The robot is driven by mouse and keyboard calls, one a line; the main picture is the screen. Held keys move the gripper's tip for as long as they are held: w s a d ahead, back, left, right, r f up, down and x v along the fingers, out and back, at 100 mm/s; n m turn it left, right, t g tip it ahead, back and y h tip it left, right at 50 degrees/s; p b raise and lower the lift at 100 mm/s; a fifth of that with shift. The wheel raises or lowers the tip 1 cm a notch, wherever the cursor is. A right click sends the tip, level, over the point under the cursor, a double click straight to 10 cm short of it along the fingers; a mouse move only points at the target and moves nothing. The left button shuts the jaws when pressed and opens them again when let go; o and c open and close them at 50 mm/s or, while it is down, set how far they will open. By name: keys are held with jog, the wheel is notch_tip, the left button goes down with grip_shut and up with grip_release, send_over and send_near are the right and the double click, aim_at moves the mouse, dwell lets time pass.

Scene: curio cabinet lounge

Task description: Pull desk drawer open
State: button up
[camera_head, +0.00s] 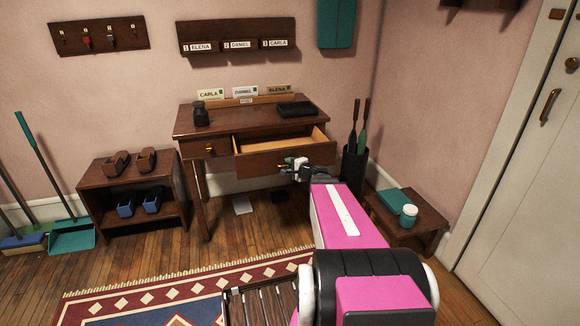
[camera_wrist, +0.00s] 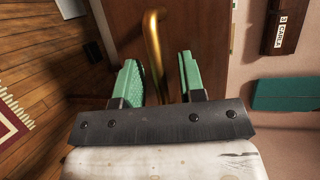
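The wooden desk (camera_head: 240,121) stands against the back wall. Its wide right drawer (camera_head: 262,164) is pulled out, with its pale inside showing. The smaller left drawer (camera_head: 197,149) is shut and has a brass knob. My gripper (camera_head: 296,163) is at the front of the pulled-out drawer. In the wrist view, my gripper's green fingers (camera_wrist: 160,75) are apart, one on each side of the drawer's brass handle (camera_wrist: 153,40). Gaps show between the fingers and the handle. In the head view the handle is hidden behind my gripper.
A dark bottle (camera_head: 200,113) and a black item (camera_head: 297,109) lie on the desktop beside name cards. A low shelf (camera_head: 133,185) stands left, an umbrella holder (camera_head: 353,168) right of the desk. A small low table (camera_head: 405,222) stands at right.

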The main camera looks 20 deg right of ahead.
jog(key=shift+s, duration=0.1)
jog(key=v, duration=1)
jog(key=shift+s, duration=0.25)
jog(key=s+a+f+n+g+h, duration=0.6)
jog(key=s+a+f+n+g, duration=0.5)
jog(key=a+n+g, duration=0.3)
jog(key=shift+s+a+g, duration=0.35)
jog(key=shift+s+g, duration=0.05)
jog(key=shift+s, duration=0.3)
